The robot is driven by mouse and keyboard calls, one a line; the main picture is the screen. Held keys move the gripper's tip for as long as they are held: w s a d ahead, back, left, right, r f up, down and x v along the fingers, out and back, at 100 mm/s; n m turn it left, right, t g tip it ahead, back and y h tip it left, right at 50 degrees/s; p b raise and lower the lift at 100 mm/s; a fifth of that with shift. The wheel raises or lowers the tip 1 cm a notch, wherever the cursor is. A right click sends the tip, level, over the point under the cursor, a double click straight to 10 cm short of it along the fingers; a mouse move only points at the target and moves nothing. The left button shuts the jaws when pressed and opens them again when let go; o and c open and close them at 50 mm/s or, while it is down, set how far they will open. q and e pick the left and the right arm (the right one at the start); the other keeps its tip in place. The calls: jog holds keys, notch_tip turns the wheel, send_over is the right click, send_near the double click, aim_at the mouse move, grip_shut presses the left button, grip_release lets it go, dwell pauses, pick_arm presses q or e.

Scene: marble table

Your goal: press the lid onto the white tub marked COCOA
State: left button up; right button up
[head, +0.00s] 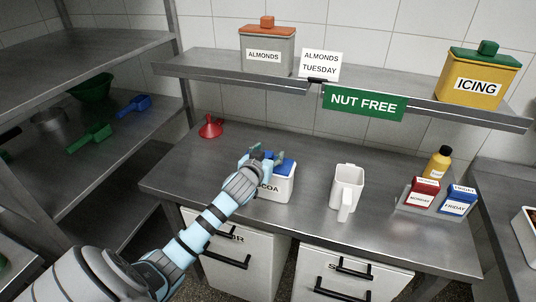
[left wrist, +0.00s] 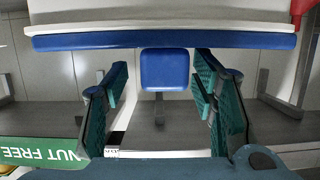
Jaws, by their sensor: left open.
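I cannot tell whether the lid is fully seated. My left gripper (head: 262,157) is at the lid; in the left wrist view its open green fingers (left wrist: 160,85) stand either side of the knob, apart from it. My right gripper is not in view.
A white jug (head: 346,188) stands right of the tub, a red funnel (head: 211,127) behind left. A tray (head: 437,213) with red and blue boxes and a yellow bottle (head: 439,162) are farther right. A shelf (head: 215,66) with two tubs and a NUT FREE sign (head: 364,103) overhangs the back.

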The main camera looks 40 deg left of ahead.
pick_arm(q)
jog(key=v, duration=1.2)
